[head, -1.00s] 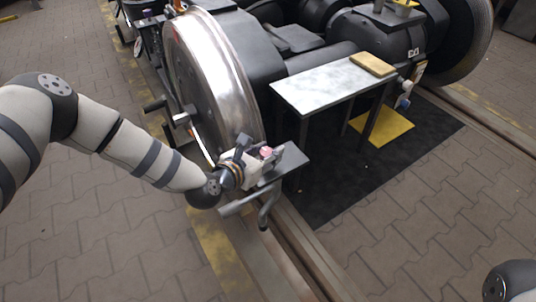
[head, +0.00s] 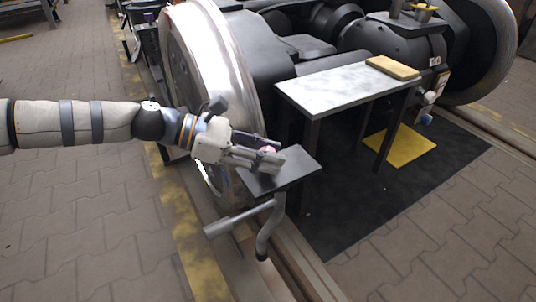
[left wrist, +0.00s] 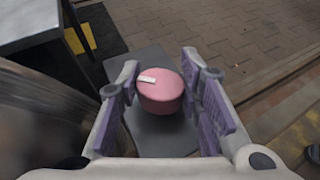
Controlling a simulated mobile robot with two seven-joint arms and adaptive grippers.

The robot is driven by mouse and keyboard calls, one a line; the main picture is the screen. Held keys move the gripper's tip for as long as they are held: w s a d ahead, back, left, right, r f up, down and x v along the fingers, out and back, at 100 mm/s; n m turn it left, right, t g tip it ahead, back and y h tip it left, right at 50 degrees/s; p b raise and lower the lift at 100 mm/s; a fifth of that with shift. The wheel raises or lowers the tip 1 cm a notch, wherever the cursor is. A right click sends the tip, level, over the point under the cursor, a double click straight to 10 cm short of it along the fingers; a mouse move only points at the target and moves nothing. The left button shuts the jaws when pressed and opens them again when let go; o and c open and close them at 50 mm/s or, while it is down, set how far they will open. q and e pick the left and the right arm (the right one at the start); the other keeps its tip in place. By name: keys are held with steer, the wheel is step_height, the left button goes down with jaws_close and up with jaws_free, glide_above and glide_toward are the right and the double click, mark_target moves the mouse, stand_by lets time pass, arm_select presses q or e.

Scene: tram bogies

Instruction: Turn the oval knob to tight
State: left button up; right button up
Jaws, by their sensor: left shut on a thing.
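The oval knob (head: 268,150) is pink and sits on a small dark grey plate (head: 297,165) beside the big wheel. In the left wrist view the knob (left wrist: 162,92) has a rounded top with a short white mark towards its left side. My left gripper (head: 266,157) comes in from the left, low over the plate, shut on the knob. In the left wrist view its purple-padded fingers (left wrist: 163,96) stand on either side of the knob. The far side of the knob is hidden. My right gripper does not show.
A grey-topped table (head: 345,88) with a tan block (head: 393,67) stands just behind the plate. The shiny wheel (head: 205,60) rises close behind my left arm. A grey handle (head: 240,218) and a curved hook hang below the plate. Paved floor in front is clear.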

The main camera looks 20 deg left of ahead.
arm_select(q)
steer(key=shift+m+g+p, duration=0.3)
steer(key=shift+m+g, duration=0.4)
steer(key=shift+g+h, duration=0.3)
steer(key=o, duration=1.2)
steer(key=shift+f, duration=0.1)
steer(key=v, duration=1.2)
